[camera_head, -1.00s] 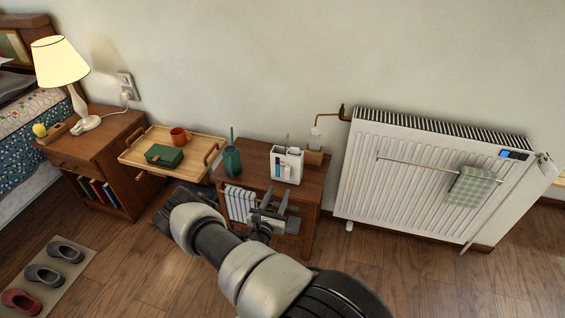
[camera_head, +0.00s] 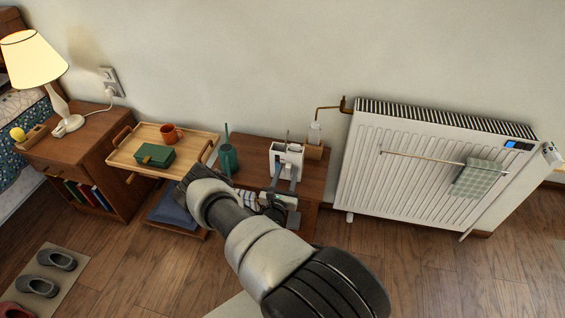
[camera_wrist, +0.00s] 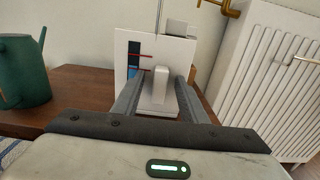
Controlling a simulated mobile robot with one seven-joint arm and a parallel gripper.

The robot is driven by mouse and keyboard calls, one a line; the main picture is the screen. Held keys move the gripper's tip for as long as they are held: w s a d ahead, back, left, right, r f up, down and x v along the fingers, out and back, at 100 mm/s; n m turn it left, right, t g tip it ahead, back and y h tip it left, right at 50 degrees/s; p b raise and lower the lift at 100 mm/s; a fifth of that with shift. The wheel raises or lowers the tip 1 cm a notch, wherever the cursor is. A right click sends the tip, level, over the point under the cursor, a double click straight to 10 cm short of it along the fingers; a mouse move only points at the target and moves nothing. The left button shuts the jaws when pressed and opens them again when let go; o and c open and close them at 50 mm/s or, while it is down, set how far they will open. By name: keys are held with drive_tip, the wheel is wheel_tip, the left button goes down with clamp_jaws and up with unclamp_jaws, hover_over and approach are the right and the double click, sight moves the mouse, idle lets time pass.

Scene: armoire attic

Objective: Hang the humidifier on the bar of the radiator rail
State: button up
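The humidifier (camera_head: 287,153) is a white upright box with a blue gauge window and red marks on its face. It stands on the small wooden table. In the wrist view the humidifier (camera_wrist: 128,50) is straight ahead, with a pale grip block sticking out toward me. My gripper (camera_head: 284,176) is at its front, open, with one finger on each side of that block; gaps show in the wrist view (camera_wrist: 160,80). The radiator rail's bar (camera_head: 430,159) runs across the front of the white radiator (camera_head: 400,190) at the right. A checked cloth (camera_head: 478,178) hangs on its right part.
A green watering can (camera_head: 228,158) stands left of the humidifier. A wooden holder with a bottle (camera_head: 315,140) stands close behind it on the right. A brass pipe (camera_head: 330,108) juts from the wall. The bar's left part is bare. A tray (camera_head: 125,155) is further left.

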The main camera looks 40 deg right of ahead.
sight(289, 155)
clamp_jaws()
drive_tip(key=shift+r, duration=0.1)
drive_tip(key=shift+r, duration=0.1)
drive_tip(key=shift+r+p, duration=2.45)
drive_tip(key=shift+r, duration=0.45)
